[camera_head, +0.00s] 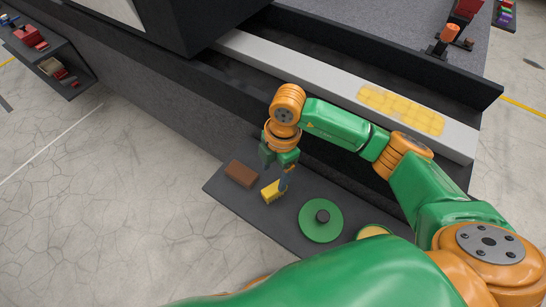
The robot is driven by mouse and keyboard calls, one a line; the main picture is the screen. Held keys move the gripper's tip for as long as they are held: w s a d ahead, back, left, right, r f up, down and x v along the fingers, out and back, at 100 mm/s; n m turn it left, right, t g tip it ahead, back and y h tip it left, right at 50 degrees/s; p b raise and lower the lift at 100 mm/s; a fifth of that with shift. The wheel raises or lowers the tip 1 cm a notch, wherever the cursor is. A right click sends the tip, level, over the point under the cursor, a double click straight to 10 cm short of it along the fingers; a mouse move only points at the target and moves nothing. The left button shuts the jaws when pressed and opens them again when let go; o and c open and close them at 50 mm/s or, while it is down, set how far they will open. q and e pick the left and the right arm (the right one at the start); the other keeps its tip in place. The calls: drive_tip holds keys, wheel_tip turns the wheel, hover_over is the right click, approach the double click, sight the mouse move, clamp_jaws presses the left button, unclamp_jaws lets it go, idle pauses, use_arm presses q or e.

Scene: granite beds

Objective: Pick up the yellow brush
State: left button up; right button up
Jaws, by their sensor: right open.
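The yellow brush (271,192) lies on a dark grey shelf (222,190) that juts out from the machine's side. The jaws are open, and a finger overlaps the brush in the picture. I cannot tell whether it touches the brush. My left gripper is not in view.
A brown block (241,173) lies just left of the brush. A green disc with a dark knob (321,220) lies to its right. A round tan-topped item (373,231) is partly hidden by my arm. The dark machine wall (180,125) rises behind the shelf.

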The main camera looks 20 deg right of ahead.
sight(275, 188)
drive_tip(key=f, duration=0.3)
drive_tip(key=s+f, duration=0.1)
drive_tip(key=f, duration=0.2)
drive_tip(key=shift+s+a+f, duration=0.15)
drive_tip(key=shift+a+f, duration=0.05)
drive_tip(key=shift+f, duration=0.2)
clamp_jaws()
